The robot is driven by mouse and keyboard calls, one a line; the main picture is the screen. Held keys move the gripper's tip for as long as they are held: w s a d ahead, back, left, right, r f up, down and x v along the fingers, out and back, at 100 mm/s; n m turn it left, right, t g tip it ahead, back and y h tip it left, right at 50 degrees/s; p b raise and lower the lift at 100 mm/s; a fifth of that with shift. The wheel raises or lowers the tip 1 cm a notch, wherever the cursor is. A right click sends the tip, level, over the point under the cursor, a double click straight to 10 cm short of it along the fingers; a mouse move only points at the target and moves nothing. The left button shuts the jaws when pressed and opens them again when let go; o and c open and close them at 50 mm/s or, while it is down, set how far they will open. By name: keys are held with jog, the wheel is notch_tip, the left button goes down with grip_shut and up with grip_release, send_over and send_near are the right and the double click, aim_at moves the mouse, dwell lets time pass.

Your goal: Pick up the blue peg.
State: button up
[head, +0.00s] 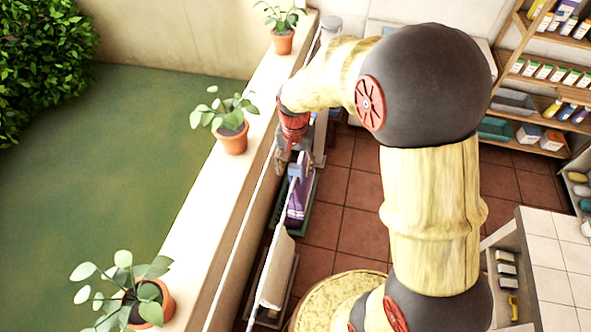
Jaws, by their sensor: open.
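My arm reaches down from the upper right, and its wrist ends in a red collar above my gripper (289,156). The gripper is open over the narrow strip beside the low wall, and its fingers are small and partly hidden. A small blue-grey piece (296,171) shows just below the gripper. It may be the blue peg, but it is too small to be sure. I cannot tell whether the fingers touch it or stand around it. A purple item (297,202) lies just below that piece in the picture, over a green tray (309,204).
A pale wall ledge (197,218) runs along the left, with potted plants (232,136) on it. A pale board-like item (274,270) stands at the bottom. Shelves (545,68) and a tiled counter (555,262) are on the right. Tiled floor (362,205) is clear between.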

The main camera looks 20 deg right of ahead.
aim_at(296, 173)
jog(key=shift+w+d+f, duration=0.1)
jog(key=shift+f, duration=1.5)
jog(key=shift+c, duration=1.4)
jog(key=c, duration=0.7)
jog(key=shift+c, duration=0.2)
